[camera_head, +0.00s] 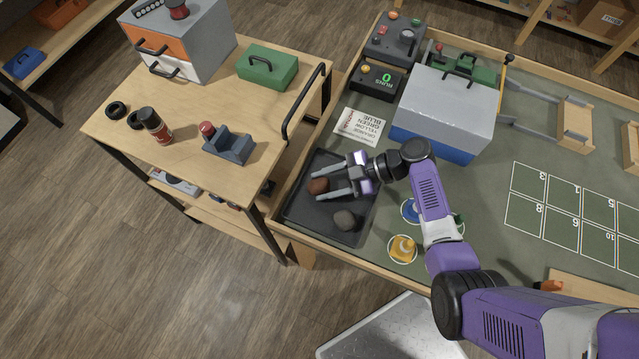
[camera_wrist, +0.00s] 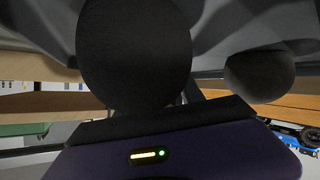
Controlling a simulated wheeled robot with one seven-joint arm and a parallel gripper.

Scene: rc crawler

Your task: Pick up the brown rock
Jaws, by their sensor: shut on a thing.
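The brown rock (camera_head: 318,186) is over the black tray (camera_head: 318,158) at the left end of the green-topped table. My gripper (camera_head: 322,188) has one finger on each side of it and is shut on it. I cannot tell whether the rock touches the tray or is just above it. A large dark round shape (camera_wrist: 135,50) fills the middle of the wrist view, right in front of the gripper; its colour is lost in shadow.
A grey rock (camera_head: 345,220) lies in the tray near the gripper; a second round shape (camera_wrist: 260,75) shows in the wrist view. A grey-and-blue box (camera_head: 445,112) stands behind my arm. Blue and orange pieces, including an orange one (camera_head: 402,247), stand right of the tray.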

